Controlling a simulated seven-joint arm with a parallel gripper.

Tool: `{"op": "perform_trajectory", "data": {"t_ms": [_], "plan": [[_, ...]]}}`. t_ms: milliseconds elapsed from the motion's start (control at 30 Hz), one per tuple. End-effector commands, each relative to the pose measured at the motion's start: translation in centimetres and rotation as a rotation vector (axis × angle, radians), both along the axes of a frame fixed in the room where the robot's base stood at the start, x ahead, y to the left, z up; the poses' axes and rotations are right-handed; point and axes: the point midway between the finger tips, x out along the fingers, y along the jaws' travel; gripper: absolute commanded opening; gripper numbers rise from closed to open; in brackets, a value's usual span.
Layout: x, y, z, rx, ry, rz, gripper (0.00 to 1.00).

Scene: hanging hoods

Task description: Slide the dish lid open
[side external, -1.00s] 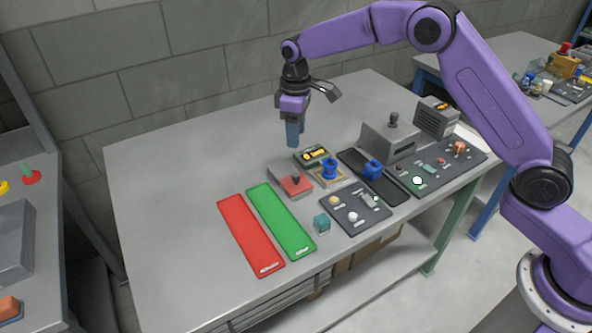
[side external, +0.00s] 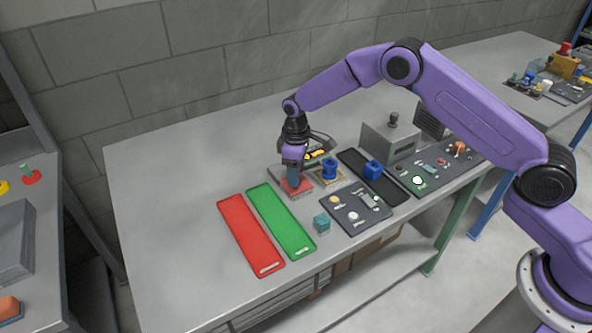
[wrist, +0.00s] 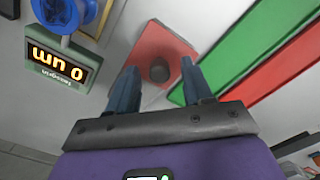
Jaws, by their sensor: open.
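The dish lid (wrist: 150,45) is a red square plate with a dark round knob (wrist: 159,71) on it. It lies on a light grey base. In the side external view the lid (side external: 303,187) is partly hidden by my gripper (side external: 293,183). In the wrist view my gripper (wrist: 160,68) is open, with one blue finger on each side of the knob. The fingers look apart from the knob. I cannot tell how far down the fingertips reach.
A green strip (side external: 282,222) and a red strip (side external: 250,235) lie to the front left. A teal cube (side external: 321,223) stands in front. The table's left side is clear.

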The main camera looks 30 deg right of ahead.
Motion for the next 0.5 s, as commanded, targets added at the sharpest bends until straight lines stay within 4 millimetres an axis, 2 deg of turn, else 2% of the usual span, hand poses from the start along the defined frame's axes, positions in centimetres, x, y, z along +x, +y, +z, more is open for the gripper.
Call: {"op": "perform_trajectory", "data": {"t_ms": [133, 167, 200, 300, 500], "plan": [[0.01, 0.00, 0.03, 0.000, 0.000, 0.000, 0.51], [0.01, 0.00, 0.03, 0.000, 0.000, 0.000, 0.44], [0.01, 0.01, 0.03, 0.000, 0.000, 0.000, 0.31], [0.00, 0.00, 0.04, 0.000, 0.000, 0.000, 0.00], [0.13, 0.04, 0.04, 0.000, 0.000, 0.000, 0.00]]}}
